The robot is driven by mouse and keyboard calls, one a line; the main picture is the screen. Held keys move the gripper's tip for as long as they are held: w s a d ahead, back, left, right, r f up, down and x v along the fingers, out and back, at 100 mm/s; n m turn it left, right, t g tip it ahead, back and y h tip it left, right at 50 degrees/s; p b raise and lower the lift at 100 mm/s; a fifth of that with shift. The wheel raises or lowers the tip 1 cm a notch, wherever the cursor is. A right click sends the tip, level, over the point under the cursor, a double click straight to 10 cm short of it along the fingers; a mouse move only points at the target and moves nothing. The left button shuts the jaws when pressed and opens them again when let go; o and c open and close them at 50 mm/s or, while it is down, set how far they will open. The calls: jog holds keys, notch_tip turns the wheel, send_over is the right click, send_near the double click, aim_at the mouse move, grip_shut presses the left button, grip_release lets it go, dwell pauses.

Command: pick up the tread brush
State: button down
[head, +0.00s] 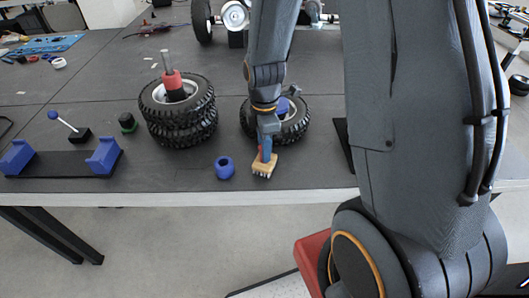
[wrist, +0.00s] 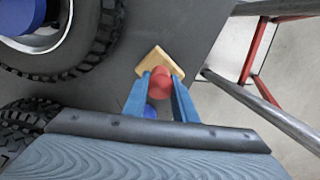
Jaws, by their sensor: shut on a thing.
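The tread brush (head: 264,167) has a tan wooden block with pale bristles below and a red handle. It is at the table's front edge in the head view. In the wrist view its tan block (wrist: 160,62) shows beyond the fingertips. My gripper (head: 266,150) has blue fingers and points down over the brush. In the wrist view my gripper (wrist: 168,84) is shut on the brush's red handle, which sits between the fingers. I cannot tell whether the bristles touch the table.
A blue ring-shaped part (head: 224,167) stands just left of the brush. One tire (head: 292,128) lies behind my gripper, and stacked tires (head: 178,125) stand to the left. A black stand with blue ends (head: 62,165) is at the far left. The table's front edge (head: 200,198) is close.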

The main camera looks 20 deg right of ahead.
notch_tip(320, 180, up, 10)
jog(key=shift+f+b, duration=0.2)
jog(key=shift+b, duration=0.55)
jog(key=c, duration=2)
grip_release()
jog(key=c, duration=0.4)
